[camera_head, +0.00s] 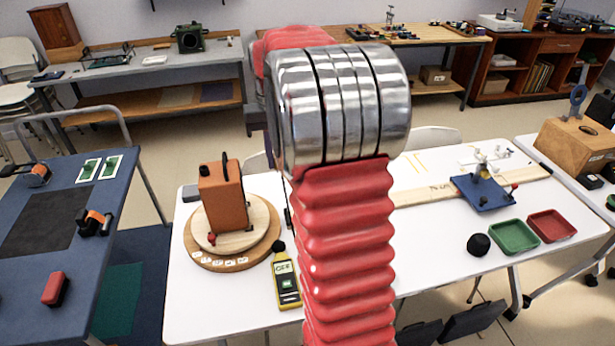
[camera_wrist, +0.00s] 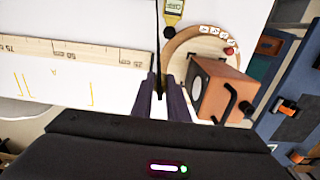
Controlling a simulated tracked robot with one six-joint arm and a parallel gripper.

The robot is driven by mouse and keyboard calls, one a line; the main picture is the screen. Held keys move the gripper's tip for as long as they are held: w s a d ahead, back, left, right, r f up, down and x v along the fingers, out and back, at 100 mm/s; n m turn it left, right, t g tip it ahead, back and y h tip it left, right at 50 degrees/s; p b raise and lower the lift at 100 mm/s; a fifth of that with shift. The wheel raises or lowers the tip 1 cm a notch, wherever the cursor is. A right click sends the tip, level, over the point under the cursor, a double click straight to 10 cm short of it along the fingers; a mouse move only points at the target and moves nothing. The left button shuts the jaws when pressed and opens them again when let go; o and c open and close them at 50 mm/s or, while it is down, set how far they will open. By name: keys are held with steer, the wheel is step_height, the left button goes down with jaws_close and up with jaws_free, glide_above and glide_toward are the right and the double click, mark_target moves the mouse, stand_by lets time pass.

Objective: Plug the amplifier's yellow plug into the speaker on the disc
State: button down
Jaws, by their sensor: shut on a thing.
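The brown box-shaped speaker (camera_head: 221,194) with a black handle stands on a round wooden disc (camera_head: 262,252) at the left of the white table. In the wrist view the speaker (camera_wrist: 225,92) shows a round grey cone, and the disc (camera_wrist: 180,46) has white labels along its rim. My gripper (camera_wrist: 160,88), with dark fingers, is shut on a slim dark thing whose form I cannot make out. It is just left of the speaker in the wrist view. A thin dark line, perhaps a cable, runs up from the fingers. I can make out neither a yellow plug nor the amplifier for sure.
A yellow meter (camera_head: 285,282) lies beside the disc. A wooden ruler board (camera_head: 430,191), a blue tray (camera_head: 484,192), a black lump (camera_head: 478,244), a green tray (camera_head: 514,237) and a red tray (camera_head: 552,226) are at the right. My red arm hides the table's middle.

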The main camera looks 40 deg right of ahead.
steer(key=w+a+r, duration=0.1)
steer(key=w+a, duration=0.1)
steer(key=w, duration=0.1)
steer(key=w+a+r, duration=0.1)
steer(key=w+a, duration=0.1)
steer(key=w+a+r, duration=0.2)
steer(key=w+a, duration=0.1)
steer(key=shift+w+r, duration=0.1)
steer(key=shift+w, duration=0.2)
steer(key=w+a+r, duration=0.3)
steer(key=w+a, duration=0.2)
steer(key=a, duration=0.2)
steer(key=shift+w+f, duration=0.1)
steer(key=shift+f, duration=2.95)
steer(key=shift+f, duration=0.55)
steer(key=c, duration=1.6)
jaws_free()
steer(key=shift+c, duration=0.2)
steer(key=shift+r, duration=0.1)
step_height(320, 180, up, 14)
steer(key=shift+f, duration=0.25)
